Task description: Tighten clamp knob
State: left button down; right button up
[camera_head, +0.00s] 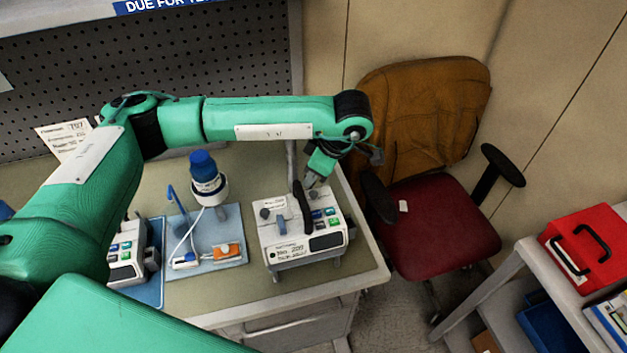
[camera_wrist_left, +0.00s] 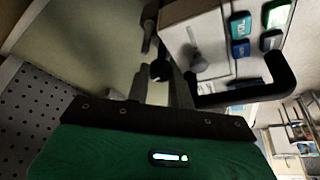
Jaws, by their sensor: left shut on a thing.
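A white infusion pump (camera_head: 283,240) stands near the right end of the bench, with a black handle (camera_head: 302,208) and green and blue buttons. Its face and handle also show in the left wrist view (camera_wrist_left: 215,50). A grey pole (camera_head: 291,160) rises behind it. My left gripper (camera_head: 311,183) reaches down behind the pump's far right side. In the left wrist view its fingers (camera_wrist_left: 162,88) are closed around a small dark knob (camera_wrist_left: 160,70) beside the pump, mostly hidden between them. My right gripper is out of view.
A blue-capped bottle (camera_head: 205,180) and a tray (camera_head: 225,262) with small items stand left of the pump. Another pump (camera_head: 126,255) is farther left. A chair (camera_head: 440,220) stands right of the bench, and a red case (camera_head: 590,250) sits on a cart.

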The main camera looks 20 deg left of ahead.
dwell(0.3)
pick_arm(q)
jog(key=c, duration=1.5)
grip_release()
jog(key=shift+d+r+b, duration=0.25)
jog(key=shift+r+b, duration=0.2)
jog(key=shift+r, duration=0.1)
jog(key=b+v, duration=0.2)
jog(key=v, duration=1)
jog(key=shift+r, duration=0.4)
jog(key=shift+s, duration=0.15)
